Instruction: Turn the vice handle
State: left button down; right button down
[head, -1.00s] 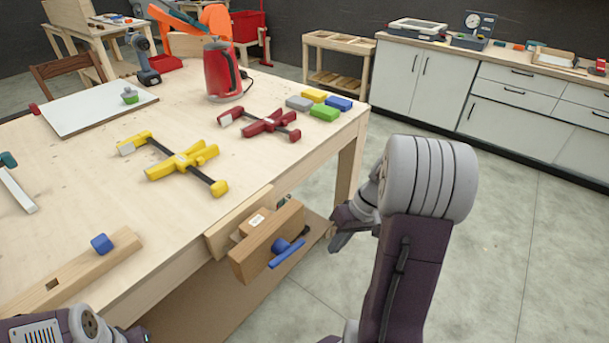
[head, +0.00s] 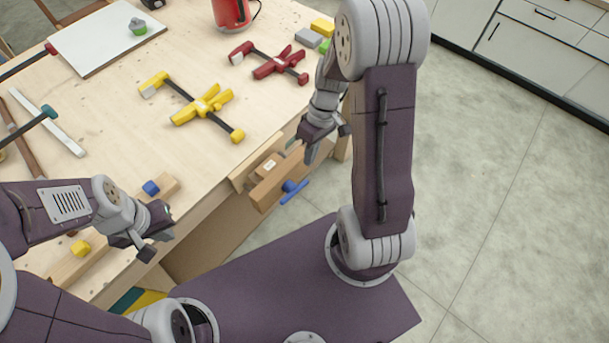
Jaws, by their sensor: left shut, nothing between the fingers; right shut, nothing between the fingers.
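The wooden vice (head: 272,184) is fixed to the front side of the workbench. Its blue handle (head: 294,192) sticks out from the vice's outer face and lies tilted, its right end higher. My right gripper (head: 312,152) is shut and empty, just above and to the right of the vice, pointing down. It looks apart from the handle. My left gripper (head: 152,250) is shut and empty at the bench's front edge, left of the vice.
On the workbench (head: 215,150) lie a yellow clamp (head: 203,107), a red clamp (head: 275,66), a white board (head: 100,38) and a blue block (head: 151,188). A red kettle (head: 229,13) stands at the back. Bare floor (head: 480,220) lies open to the right.

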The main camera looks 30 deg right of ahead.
aim_at(303, 184)
jog(key=x, duration=0.9)
jog(key=shift+s+f+b, duration=0.1)
jog(key=shift+b, duration=0.25)
